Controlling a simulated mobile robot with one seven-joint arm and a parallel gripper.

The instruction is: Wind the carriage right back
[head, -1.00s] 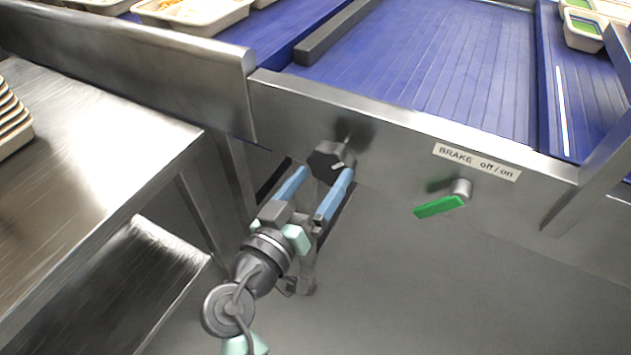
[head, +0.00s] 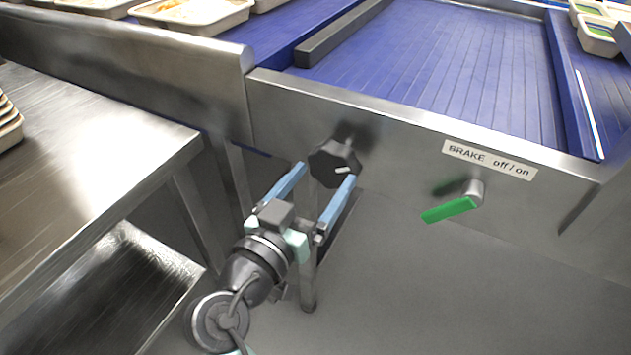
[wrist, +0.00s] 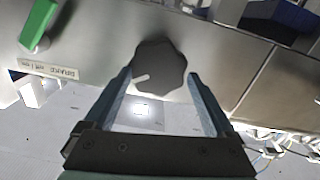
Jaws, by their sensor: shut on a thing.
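A black lobed knob (head: 334,162) with a white pointer mark sits on the steel front panel (head: 400,145). It also shows in the wrist view (wrist: 160,68). My gripper (head: 326,174) has its two blue fingers on either side of the knob and is shut on it; the fingertips also flank it in the wrist view (wrist: 158,80). A green brake lever (head: 450,209) is to the right of the knob, under a "BRAKE off/on" label (head: 489,160). I cannot tell which part is the carriage.
A blue slatted bed (head: 440,60) lies behind the panel, with a dark bar (head: 340,35) along its left. Food trays (head: 192,12) stand at the back left. A steel table (head: 90,150) is at the left. The floor below the panel is clear.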

